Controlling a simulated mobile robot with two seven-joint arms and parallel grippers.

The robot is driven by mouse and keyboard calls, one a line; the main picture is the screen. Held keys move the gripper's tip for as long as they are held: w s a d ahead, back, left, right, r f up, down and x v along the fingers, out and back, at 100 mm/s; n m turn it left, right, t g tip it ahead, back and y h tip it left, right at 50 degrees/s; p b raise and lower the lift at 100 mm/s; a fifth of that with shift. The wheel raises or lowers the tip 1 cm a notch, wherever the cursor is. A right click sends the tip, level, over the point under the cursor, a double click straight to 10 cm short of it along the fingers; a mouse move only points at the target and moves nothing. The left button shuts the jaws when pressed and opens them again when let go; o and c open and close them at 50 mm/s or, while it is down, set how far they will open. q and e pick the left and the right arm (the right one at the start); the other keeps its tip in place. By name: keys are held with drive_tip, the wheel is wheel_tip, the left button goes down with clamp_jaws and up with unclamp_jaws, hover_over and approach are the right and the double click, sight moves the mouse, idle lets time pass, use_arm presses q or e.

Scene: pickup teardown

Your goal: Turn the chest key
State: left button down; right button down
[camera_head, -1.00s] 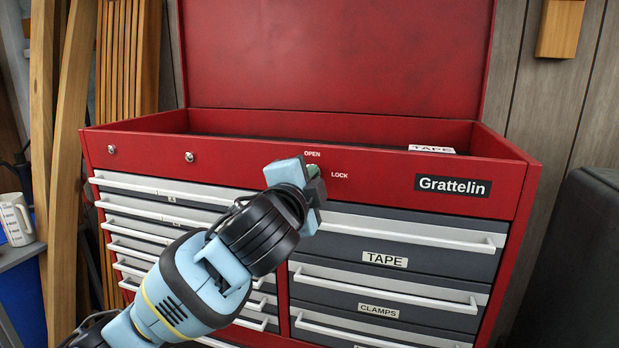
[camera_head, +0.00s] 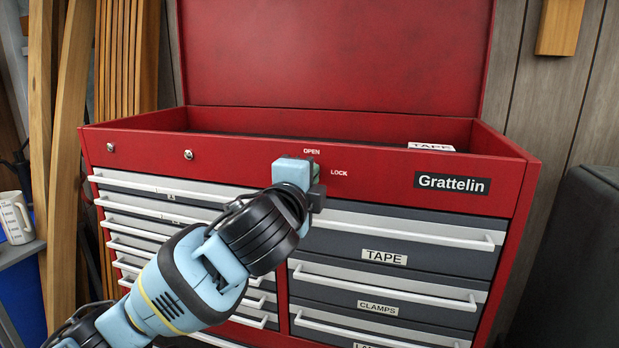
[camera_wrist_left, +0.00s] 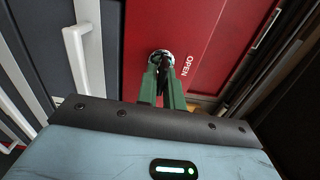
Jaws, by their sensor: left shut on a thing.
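The red tool chest (camera_head: 375,171) stands ahead with its lid up. Its front panel carries the words OPEN and LOCK near the lock. My left gripper (camera_head: 316,178) is at this lock, just under the OPEN label. In the left wrist view, the green fingers of my left gripper (camera_wrist_left: 163,88) are shut on the dark key (camera_wrist_left: 164,62) in front of the round metal lock (camera_wrist_left: 160,55). The key is mostly hidden between the fingers, so its exact angle is hard to tell. In the head view the gripper hides the key. My right gripper is not in view.
Drawers with long pale handles (camera_head: 400,228) lie below the lock, close to my left arm. Two more round locks (camera_head: 188,155) sit on the panel at left. Wooden boards (camera_head: 66,170) lean at left. A dark case (camera_head: 575,260) stands at right.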

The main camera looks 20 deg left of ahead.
use_arm(q)
drive_tip(key=c, duration=1.6)
unclamp_jaws()
drive_tip(key=s, duration=0.7)
drive_tip(key=shift+s+a, duration=0.15)
drive_tip(key=shift+s, duration=0.25)
wheel_tip(320, 180, down, 34)
drive_tip(key=s+n+g+h, duration=0.25)
drive_tip(key=n+g, duration=0.25)
drive_tip(key=n, duration=0.3)
drive_tip(key=s+a+f+n+g, duration=0.1)
drive_tip(key=s+f+n, duration=0.3)
drive_tip(key=s+f, duration=0.7)
drive_tip(key=s+a+f+n+g+y, duration=0.1)
drive_tip(key=s+a+f+n, duration=0.3)
drive_tip(key=s+f, duration=0.8)
drive_tip(key=shift+s+a+f+g, duration=0.2)
drive_tip(key=shift+a+f+g, duration=0.1)
drive_tip(key=shift+g, duration=0.4)
